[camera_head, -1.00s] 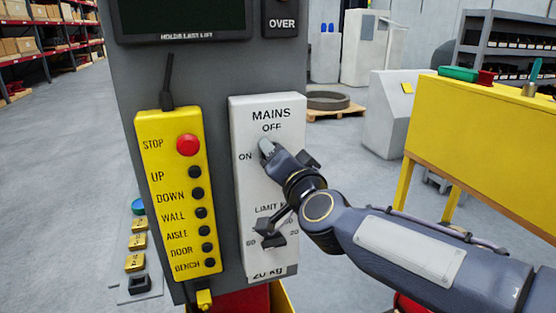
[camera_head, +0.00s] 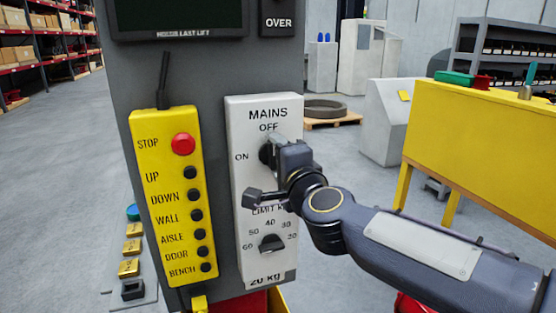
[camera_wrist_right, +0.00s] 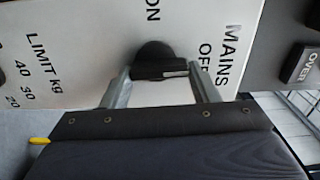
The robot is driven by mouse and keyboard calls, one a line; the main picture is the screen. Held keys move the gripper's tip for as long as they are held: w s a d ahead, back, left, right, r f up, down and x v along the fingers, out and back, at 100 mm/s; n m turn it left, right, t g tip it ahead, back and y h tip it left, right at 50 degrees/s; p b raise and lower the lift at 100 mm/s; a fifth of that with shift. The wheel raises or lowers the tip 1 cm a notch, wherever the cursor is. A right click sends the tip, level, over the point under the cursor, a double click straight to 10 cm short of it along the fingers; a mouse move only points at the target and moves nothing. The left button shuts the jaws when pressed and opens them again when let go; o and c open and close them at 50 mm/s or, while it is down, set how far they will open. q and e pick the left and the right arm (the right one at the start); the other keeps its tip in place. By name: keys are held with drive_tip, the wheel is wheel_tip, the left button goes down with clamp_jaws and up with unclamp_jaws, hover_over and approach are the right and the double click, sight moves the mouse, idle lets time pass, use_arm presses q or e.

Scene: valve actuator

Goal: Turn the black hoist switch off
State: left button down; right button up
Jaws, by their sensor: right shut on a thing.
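The black mains switch (camera_head: 264,154) is a round knob with a bar handle on the white panel (camera_head: 240,195), under MAINS. OFF is printed above it and ON to its left. In the right wrist view the knob (camera_wrist_right: 155,60) has a white mark at its right end, on the side of the OFF label. My right gripper (camera_head: 272,146) is at the knob and partly hides it. In the wrist view its two fingers (camera_wrist_right: 160,72) stand at opposite ends of the handle, shut on it. My left gripper is not in view.
A black limit knob (camera_head: 271,244) is lower on the white panel. A yellow pendant (camera_head: 170,220) with a red stop button (camera_head: 183,144) and several black buttons hangs at left. A dark screen (camera_head: 180,15) is above. A yellow bench (camera_head: 480,135) stands at right.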

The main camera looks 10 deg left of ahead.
idle(0.5)
drive_tip(key=o, duration=1)
drive_tip(key=v, duration=0.7)
drive_tip(key=shift+s+d+b, duration=0.25)
drive_tip(key=shift+s+b, duration=0.1)
